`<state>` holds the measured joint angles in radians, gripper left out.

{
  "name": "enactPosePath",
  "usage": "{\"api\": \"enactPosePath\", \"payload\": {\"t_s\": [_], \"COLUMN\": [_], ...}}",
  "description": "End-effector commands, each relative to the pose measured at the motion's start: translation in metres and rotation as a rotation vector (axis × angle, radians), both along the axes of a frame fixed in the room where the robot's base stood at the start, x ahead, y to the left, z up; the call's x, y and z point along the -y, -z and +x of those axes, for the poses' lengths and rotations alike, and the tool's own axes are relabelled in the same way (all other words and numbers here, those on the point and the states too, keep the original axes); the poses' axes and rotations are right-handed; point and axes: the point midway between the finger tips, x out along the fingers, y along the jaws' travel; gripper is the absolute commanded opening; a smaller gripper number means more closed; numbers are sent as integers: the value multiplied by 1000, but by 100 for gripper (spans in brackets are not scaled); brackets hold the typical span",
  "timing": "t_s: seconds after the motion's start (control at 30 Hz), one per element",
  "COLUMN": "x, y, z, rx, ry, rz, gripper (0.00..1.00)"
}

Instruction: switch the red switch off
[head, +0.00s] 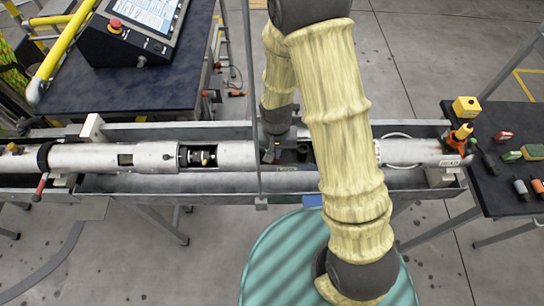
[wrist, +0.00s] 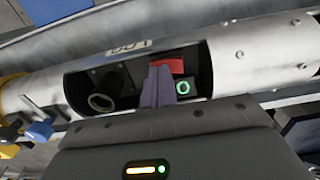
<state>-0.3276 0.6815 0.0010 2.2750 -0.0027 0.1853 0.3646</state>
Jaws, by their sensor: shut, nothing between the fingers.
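The red switch (wrist: 172,66) shows in the wrist view inside a dark opening in a silver tube (wrist: 240,60). A small lit green ring (wrist: 183,87) sits just below it to the right. My gripper (wrist: 158,72) is shut and empty. Its fingertips reach into the opening and overlap the lower left part of the switch; I cannot tell whether they touch it. In the head view my gripper (head: 272,152) is over the white tube (head: 235,155), at the left edge of an opening, and I cannot make out the red switch there.
A dark round port (wrist: 102,102) lies left of the fingers in the opening. The tube rests in a long grey trough (head: 130,184). A console (head: 135,30) stands at the upper left. A dark table (head: 500,185) with tools is at the right.

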Motion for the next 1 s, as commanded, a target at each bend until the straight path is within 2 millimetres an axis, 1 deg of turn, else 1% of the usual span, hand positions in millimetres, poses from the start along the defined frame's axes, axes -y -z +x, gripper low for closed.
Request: {"api": "enactPosePath", "payload": {"t_s": [0.1,1.0], "x": [0,0], "y": [-10,-68], "z": [0,0], "rx": [1,1], "ry": [0,1], "rz": [0,0], "gripper": [0,0]}}
